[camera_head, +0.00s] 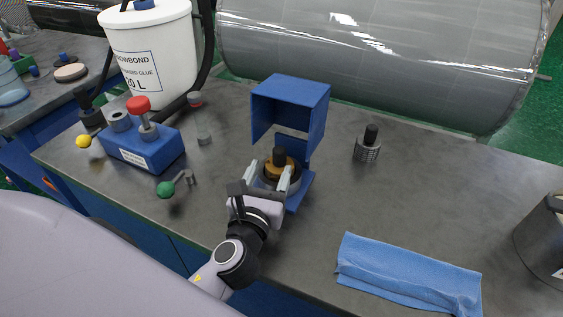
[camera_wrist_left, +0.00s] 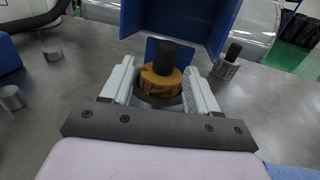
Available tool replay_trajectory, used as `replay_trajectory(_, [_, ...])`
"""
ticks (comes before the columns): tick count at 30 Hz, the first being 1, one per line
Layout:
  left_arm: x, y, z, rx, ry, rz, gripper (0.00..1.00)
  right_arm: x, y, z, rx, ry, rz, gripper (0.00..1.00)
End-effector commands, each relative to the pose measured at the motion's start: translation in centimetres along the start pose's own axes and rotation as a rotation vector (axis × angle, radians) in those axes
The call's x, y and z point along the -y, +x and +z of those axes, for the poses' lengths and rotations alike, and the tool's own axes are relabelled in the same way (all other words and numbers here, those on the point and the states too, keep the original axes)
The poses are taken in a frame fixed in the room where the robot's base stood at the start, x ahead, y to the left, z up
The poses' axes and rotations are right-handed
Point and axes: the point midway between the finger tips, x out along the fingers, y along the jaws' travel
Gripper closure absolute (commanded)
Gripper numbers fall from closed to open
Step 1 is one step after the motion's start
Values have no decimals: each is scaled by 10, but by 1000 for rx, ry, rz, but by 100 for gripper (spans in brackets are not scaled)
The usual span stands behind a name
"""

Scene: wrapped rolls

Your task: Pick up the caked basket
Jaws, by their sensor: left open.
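The caked basket (camera_head: 279,167) has a black knob on top and a brown-yellow crusted body. It stands upright at the blue stand (camera_head: 292,97), in front of its raised hood. My left gripper (camera_head: 268,178) is open, with one finger on each side of the basket. In the left wrist view the basket (camera_wrist_left: 161,84) is between the two pale fingers of the gripper (camera_wrist_left: 160,88), and its lower part sits in a dark round ring. I cannot tell whether the fingers touch it. My right gripper is not in view.
A cleaner grey basket (camera_head: 367,150) with a black knob stands to the right. A blue cloth (camera_head: 408,275) lies at the front right. A blue block with a red knob (camera_head: 145,148) and a white glue bucket (camera_head: 152,55) are at left. The middle right is clear.

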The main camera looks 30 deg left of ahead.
Motion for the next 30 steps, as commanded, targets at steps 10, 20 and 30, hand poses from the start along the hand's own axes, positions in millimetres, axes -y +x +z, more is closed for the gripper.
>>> replay_trajectory(10, [7,38,7,1,-3,1,40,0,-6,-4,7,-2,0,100])
replay_trajectory(20, [7,61,5,0,-3,0,40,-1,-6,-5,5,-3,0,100])
replay_trajectory(30, [7,60,5,-1,-3,1,100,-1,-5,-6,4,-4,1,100])
